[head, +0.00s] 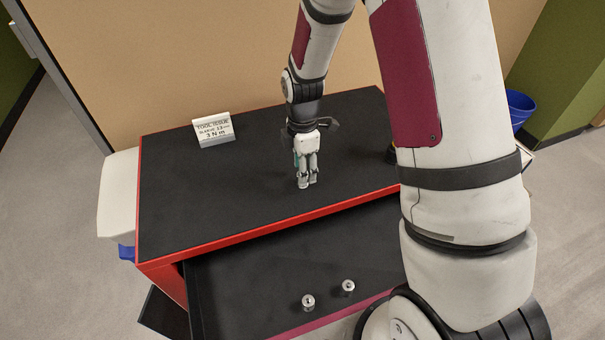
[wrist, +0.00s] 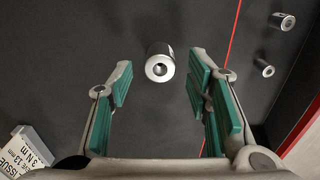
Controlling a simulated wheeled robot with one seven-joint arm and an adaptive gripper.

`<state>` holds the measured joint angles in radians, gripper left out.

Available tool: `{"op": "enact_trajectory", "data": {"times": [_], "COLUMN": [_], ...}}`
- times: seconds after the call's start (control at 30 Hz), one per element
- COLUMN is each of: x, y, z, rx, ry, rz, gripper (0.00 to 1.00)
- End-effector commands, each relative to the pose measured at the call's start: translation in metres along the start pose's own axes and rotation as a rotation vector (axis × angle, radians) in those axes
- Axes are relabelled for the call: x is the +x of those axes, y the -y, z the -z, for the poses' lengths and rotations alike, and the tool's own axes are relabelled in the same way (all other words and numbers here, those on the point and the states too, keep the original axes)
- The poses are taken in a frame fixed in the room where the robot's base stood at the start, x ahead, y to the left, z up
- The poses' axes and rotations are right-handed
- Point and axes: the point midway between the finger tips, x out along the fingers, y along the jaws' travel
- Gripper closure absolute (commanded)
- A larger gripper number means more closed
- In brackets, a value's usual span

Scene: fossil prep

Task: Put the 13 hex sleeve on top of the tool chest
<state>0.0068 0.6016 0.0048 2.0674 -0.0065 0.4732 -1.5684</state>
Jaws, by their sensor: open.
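A silver sleeve (wrist: 160,67) stands on the black top of the tool chest (head: 190,215), its round hole facing the camera in the wrist view. My gripper (wrist: 163,88) is open, with its green-padded fingers on either side of the sleeve's line; no contact shows. Two more silver sleeves, one left (head: 308,302) and one right (head: 348,287), stand in the open drawer. Their sizes cannot be read.
A white sign (head: 214,131) reading "TOOL ISSUE", 13 mm and 3 N m stands at the chest's back left. The open drawer (head: 235,285) juts out below the red front edge. Much of the chest top is clear. A blue bin (head: 520,106) is at the right.

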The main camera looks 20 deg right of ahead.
Motion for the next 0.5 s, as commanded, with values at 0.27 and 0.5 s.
{"op": "enact_trajectory", "data": {"times": [0.27,0.5], "x": [-0.059,-0.087], "y": [-0.001,0.000], "z": [0.000,0.000], "rx": [0.001,0.001], "ry": [0.000,0.000], "rz": [-0.005,-0.002], "gripper": [0.55,0.55]}}
